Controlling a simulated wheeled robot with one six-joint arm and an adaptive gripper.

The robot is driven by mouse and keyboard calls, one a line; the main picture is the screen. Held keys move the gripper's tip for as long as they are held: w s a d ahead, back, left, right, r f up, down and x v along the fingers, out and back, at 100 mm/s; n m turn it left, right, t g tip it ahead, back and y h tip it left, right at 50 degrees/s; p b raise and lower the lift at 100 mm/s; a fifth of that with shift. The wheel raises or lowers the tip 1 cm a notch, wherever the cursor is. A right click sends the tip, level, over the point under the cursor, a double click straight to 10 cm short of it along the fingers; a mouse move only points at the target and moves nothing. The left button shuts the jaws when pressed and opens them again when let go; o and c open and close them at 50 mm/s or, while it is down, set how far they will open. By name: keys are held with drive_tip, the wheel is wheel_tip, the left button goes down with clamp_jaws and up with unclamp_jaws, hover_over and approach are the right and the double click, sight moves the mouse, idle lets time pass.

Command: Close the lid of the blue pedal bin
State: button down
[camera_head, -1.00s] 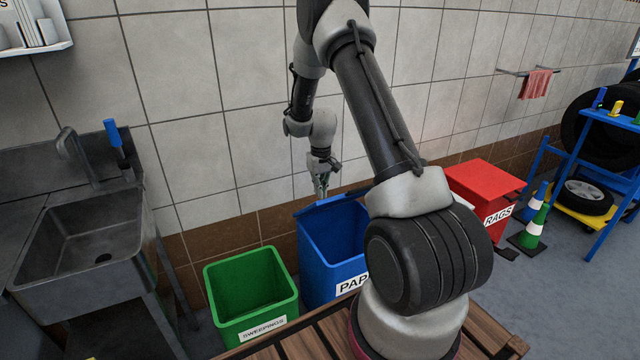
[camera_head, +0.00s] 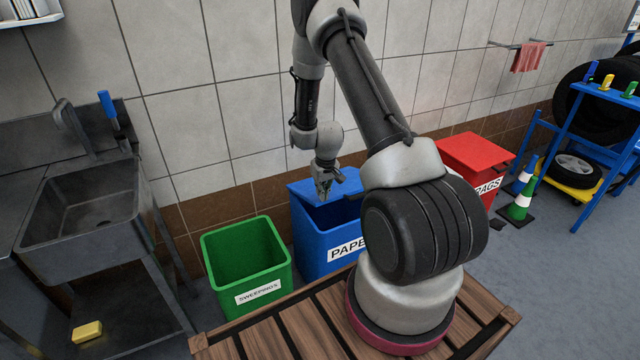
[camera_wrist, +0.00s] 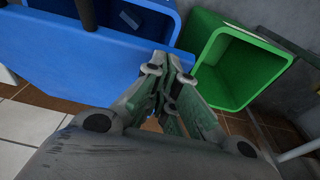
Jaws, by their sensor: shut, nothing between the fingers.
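The blue pedal bin (camera_head: 312,248), labelled PAPER, stands against the tiled wall, partly hidden by my arm in the head view. Its blue lid (camera_head: 302,190) is partly open, sloping above a dark gap at the opening. In the wrist view the lid (camera_wrist: 80,60) is a broad blue panel, with the bin's opening beyond it. My gripper (camera_head: 324,197) is shut and empty, pointing down at the lid. It also shows in the wrist view (camera_wrist: 172,66), fingertips near the lid's edge. I cannot tell whether they touch it.
An open green bin (camera_head: 246,265) labelled SWEEPINGS stands close on the left. A red bin (camera_head: 475,160) labelled RAGS stands right, beyond my arm. A metal sink (camera_head: 80,215) is far left. Cones (camera_head: 520,200) and a blue rack (camera_head: 570,140) stand on the right.

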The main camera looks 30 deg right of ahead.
drive_tip(key=shift+t, duration=0.7)
drive_tip(key=s+f, duration=0.1)
drive_tip(key=f, duration=0.3)
drive_tip(key=s+f, duration=0.2)
drive_tip(key=f, duration=0.2)
drive_tip(key=s+f, duration=0.1)
drive_tip(key=f, duration=0.3)
drive_tip(key=shift+s+a+f, duration=0.25)
drive_tip(key=shift+s, duration=0.05)
drive_tip(key=shift+s, duration=0.15)
